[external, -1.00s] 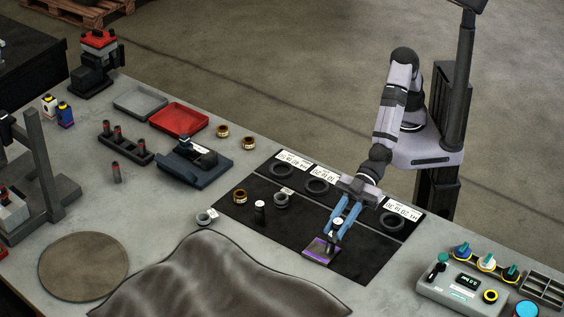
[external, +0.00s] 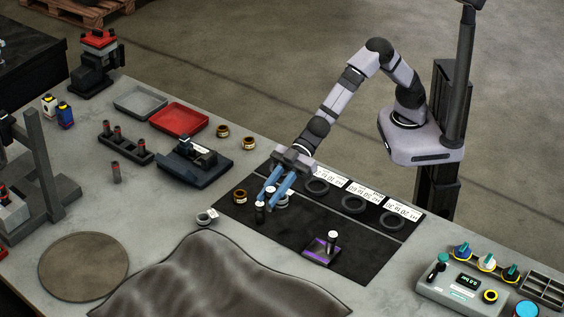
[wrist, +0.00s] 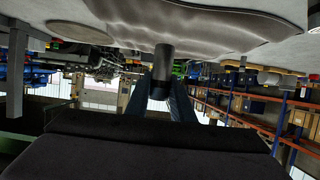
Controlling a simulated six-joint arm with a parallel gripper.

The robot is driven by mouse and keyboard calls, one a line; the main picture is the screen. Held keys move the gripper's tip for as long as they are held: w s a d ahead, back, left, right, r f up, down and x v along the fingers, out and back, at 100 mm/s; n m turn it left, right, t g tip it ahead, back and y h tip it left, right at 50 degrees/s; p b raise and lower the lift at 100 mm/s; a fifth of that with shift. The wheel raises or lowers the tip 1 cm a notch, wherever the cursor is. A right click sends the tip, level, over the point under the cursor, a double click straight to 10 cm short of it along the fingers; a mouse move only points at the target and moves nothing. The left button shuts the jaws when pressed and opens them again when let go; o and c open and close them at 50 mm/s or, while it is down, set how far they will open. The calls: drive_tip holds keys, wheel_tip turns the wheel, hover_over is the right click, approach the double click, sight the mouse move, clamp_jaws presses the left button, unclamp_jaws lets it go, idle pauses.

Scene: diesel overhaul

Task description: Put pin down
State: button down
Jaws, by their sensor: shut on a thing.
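In the wrist view the dark pin (wrist: 163,60) shows between the fingertips (wrist: 165,90). A second pin with a pale top (external: 332,240) stands upright on a purple-edged pad (external: 318,250) on the mat, apart from my gripper.
A grey ring (external: 283,200) lies close to my gripper, partly hidden by the fingers. A brass ring (external: 240,196) is to the left. Black rings with white labels (external: 353,204) line the back. A rumpled grey cloth (external: 210,275) lies in front. The mat's middle is clear.

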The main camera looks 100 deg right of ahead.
drive_tip(key=shift+a+r+n+g+y, duration=0.25)
drive_tip(key=shift+r+n+g+y, duration=0.15)
drive_tip(key=shift+n, duration=0.1)
drive_tip(key=s+a+f+n+g+y, duration=0.1)
drive_tip(key=s+a+n+g, duration=0.4)
drive_tip(key=s, duration=0.6)
drive_tip(key=shift+s+a+f+g+y, duration=0.4)
drive_tip(key=shift+a+y, duration=0.35)
drive_tip(key=shift+y, duration=0.15)
hover_over(314, 250)
drive_tip(key=shift+f, duration=5)
drive_tip(key=shift+f, duration=0.2)
